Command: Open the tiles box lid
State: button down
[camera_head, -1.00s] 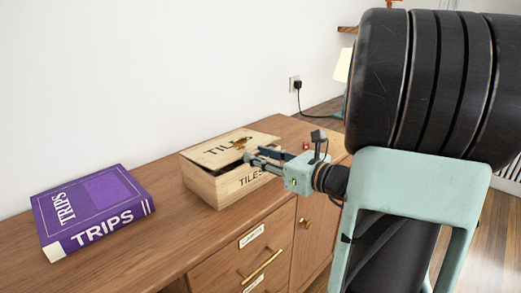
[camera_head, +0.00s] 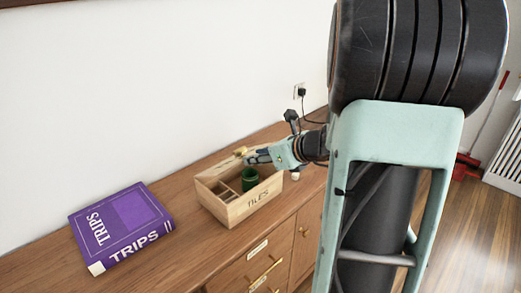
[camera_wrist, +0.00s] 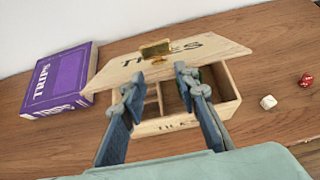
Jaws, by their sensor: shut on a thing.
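The wooden tiles box (camera_head: 238,212) stands on the cabinet top with its inside showing; it also shows in the wrist view (camera_wrist: 232,106). Its lid (camera_wrist: 214,48) is raised at the back of the box. A gold clasp (camera_wrist: 155,50) is on the lid and shows in the head view (camera_head: 240,152). My gripper (camera_head: 250,160) is at the box's back edge, shut on the lid by the clasp. In the wrist view my gripper (camera_wrist: 158,76) has its fingers on either side of the clasp; exact contact is hard to see.
A dark green cylinder (camera_head: 250,179) is in the box among wooden dividers. The purple TRIPS box (camera_head: 121,226) lies to the left. A white die (camera_wrist: 268,102) and a red die (camera_wrist: 306,79) lie to the right. A wall is behind. The cabinet front is clear.

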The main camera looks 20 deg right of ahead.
jog(key=r+p, duration=0.1)
jog(key=w+r+p, duration=0.1)
jog(key=g+p, duration=0.1)
jog(key=shift+w+a+r, duration=0.3)
jog(key=shift+r, duration=0.1)
jog(key=w+a+r+p, duration=0.4)
jog(key=w+r+p, duration=0.2)
jog(key=w, duration=0.4)
jog(key=shift+w+p, duration=0.15)
jog(key=shift+p, duration=0.45)
jog(key=shift+d, duration=0.15)
